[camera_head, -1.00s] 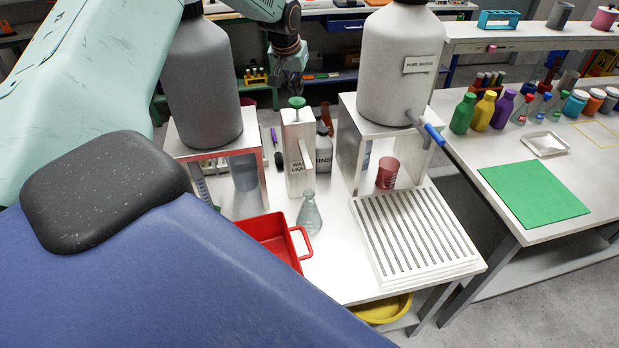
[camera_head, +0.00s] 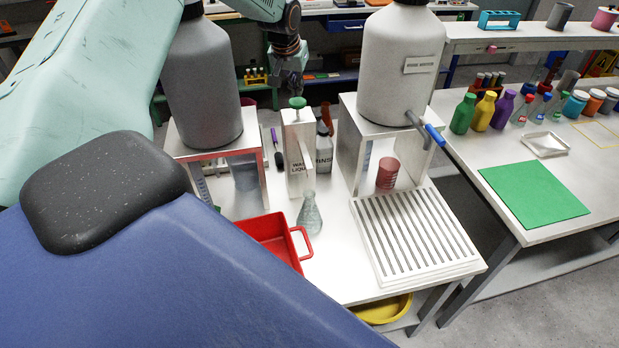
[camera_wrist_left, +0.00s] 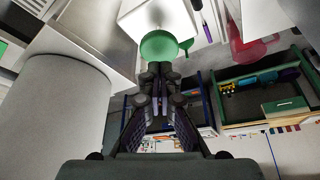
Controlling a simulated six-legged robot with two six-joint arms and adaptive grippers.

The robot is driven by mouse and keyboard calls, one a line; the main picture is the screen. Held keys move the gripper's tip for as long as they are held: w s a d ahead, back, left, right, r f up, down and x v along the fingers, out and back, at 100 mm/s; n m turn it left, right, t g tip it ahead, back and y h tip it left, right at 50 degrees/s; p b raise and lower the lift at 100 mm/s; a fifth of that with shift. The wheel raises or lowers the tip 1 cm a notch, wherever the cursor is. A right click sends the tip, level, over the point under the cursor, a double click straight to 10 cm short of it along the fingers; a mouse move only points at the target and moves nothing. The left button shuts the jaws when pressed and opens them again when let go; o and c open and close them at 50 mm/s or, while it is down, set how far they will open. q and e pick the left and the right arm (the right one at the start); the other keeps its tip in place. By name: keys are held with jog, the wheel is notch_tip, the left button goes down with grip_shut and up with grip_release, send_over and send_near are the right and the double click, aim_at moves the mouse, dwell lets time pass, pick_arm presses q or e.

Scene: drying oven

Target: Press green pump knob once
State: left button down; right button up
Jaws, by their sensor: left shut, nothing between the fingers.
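The green pump knob (camera_head: 297,102) sits upright on top of a white dispenser box (camera_head: 298,135) labelled as wash liquid. It also shows in the left wrist view (camera_wrist_left: 158,46), just past my fingertips. My left gripper (camera_head: 297,91) points down right above the knob. Its fingers are shut together with nothing between them, as the left wrist view (camera_wrist_left: 158,70) also shows. I cannot tell whether the fingertips touch the knob. A glass flask (camera_head: 310,212) stands in front of the dispenser, below its spout. My right gripper is not in view.
A grey tank (camera_head: 203,85) on a stand is left of the dispenser, and a white water tank (camera_head: 400,70) on a stand is right. A red tray (camera_head: 268,232), a slatted drain rack (camera_head: 415,235) and a red beaker (camera_head: 387,173) are on the bench.

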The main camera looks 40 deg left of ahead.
aim_at(297, 101)
pick_arm(q)
jog(key=shift+f, duration=0.2)
jog(key=shift+s+f+b, duration=0.1)
jog(key=shift+f+b, duration=0.8)
jog(key=shift+f, duration=1)
jog(key=shift+r, duration=0.15)
jog(key=shift+r+p, duration=1.9)
jog(key=shift+p, duration=0.2)
notch_tip(297, 101, up, 4)
jog(key=p, duration=0.4)
jog(key=shift+r, duration=0.1)
jog(key=shift+r+p, duration=0.75)
jog(key=shift+r, duration=0.2)
